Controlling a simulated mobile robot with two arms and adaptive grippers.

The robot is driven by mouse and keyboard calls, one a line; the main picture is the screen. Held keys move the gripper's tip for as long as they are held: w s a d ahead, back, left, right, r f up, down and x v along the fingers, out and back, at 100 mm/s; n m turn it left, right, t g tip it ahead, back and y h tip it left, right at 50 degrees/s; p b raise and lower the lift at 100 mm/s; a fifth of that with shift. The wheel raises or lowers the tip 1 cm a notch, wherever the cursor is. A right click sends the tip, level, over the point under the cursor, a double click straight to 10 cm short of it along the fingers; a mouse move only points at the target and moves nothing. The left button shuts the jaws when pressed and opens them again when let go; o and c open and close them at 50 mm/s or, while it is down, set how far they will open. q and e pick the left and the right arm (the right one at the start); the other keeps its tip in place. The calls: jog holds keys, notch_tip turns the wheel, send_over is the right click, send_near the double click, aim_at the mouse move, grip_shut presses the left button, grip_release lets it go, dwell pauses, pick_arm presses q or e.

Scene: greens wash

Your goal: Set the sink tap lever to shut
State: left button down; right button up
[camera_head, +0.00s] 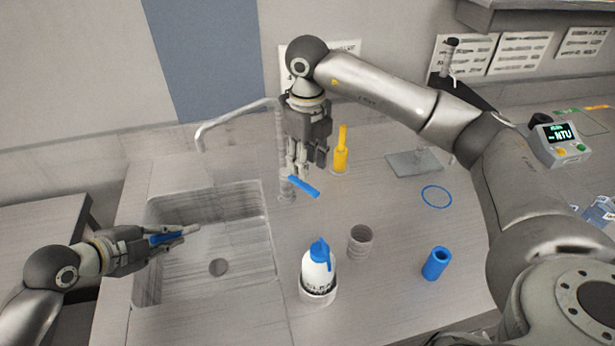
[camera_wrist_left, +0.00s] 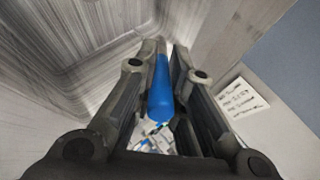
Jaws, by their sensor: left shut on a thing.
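The tap has a grey spout (camera_head: 232,117) that arches left over the sink (camera_head: 190,285). Its blue lever (camera_head: 303,187) sticks out to the right from the base of the tap column (camera_head: 282,150). My right gripper (camera_head: 311,170) points down just above the lever, its fingers apart and nothing seen between them. Whether it touches the lever I cannot tell. My left gripper (camera_head: 165,238) is over the left part of the sink, shut on a slim blue item with a pale tip (camera_head: 190,230). The blue item (camera_wrist_left: 160,92) also shows between the fingers in the left wrist view.
A white bottle with a blue cap (camera_head: 318,268), a grey cup (camera_head: 360,240) and a blue cylinder (camera_head: 436,263) stand on the front counter. A yellow item (camera_head: 341,150) stands right of the tap. A blue ring (camera_head: 437,197) and a meter (camera_head: 561,145) are further right.

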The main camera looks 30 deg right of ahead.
aim_at(308, 187)
notch_tip(308, 187, down, 6)
jog(key=shift+f+p, duration=0.1)
jog(key=shift+p, duration=0.65)
jog(key=shift+c, duration=0.4)
grip_shut()
